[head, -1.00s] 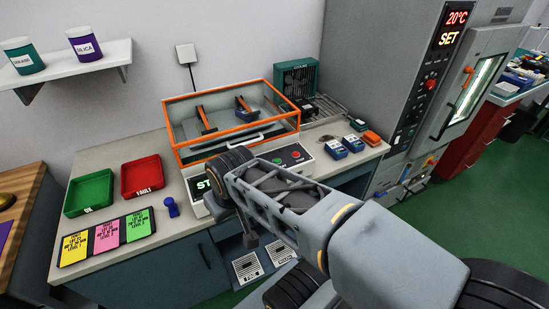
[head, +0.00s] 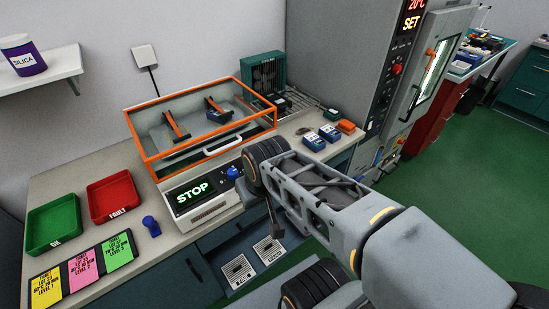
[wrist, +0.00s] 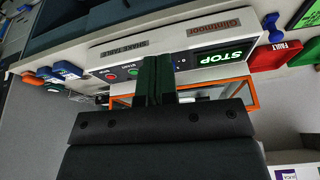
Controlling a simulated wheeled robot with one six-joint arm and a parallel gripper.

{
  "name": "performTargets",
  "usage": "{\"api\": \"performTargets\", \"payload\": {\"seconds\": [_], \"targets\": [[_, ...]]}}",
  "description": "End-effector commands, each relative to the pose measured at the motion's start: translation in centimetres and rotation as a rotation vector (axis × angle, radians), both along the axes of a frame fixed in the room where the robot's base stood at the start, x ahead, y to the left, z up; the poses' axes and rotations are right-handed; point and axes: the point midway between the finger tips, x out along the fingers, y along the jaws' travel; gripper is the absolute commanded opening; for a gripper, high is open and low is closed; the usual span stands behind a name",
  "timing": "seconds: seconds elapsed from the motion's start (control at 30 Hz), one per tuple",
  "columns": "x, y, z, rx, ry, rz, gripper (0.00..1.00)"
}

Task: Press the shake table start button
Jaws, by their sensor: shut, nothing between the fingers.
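The shake table is an orange-framed clear box (head: 203,122) over a white control panel (head: 210,212). Its green display (head: 192,195) reads STOP. A blue knob (head: 233,172) sits beside the display. In the head view my arm hides the panel's right part. In the wrist view, which is upside down, the green start button (wrist: 135,70) and the red stop button (wrist: 112,75) show on the panel. My gripper (wrist: 158,60) is shut and empty, its fingertips over the panel between the green button and the display. I cannot tell whether they touch it.
A green OK tray (head: 52,224), a red FAULT tray (head: 113,198) and a small blue object (head: 151,226) lie left on the bench. Coloured cards (head: 85,266) lie in front. Blue units (head: 328,133) sit at right, near a tall grey cabinet (head: 340,60).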

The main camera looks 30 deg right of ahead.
Motion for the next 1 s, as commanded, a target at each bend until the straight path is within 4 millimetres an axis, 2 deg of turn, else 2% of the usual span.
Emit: {"api": "performTargets", "payload": {"seconds": [0.27,0.37,0.43,0.57,0.67,0.8,0.9,1.0], "targets": [[0.1,0.0,0.0,0.004,0.002,-0.005,0.0],[0.9,0.0,0.4,0.048,0.02,-0.06,0.0],[2.2,-0.2,0.8,0.119,0.047,-0.148,0.0],[6.3,-0.8,1.6,0.327,0.116,-0.405,0.0],[10.1,-2.1,1.9,0.507,0.164,-0.627,0.0],[15.0,-4.8,1.7,0.741,0.217,-0.906,0.0],[17.8,-7.0,1.3,0.88,0.241,-1.064,0.0],[19.8,-8.9,0.8,0.986,0.258,-1.18,0.0]]}}
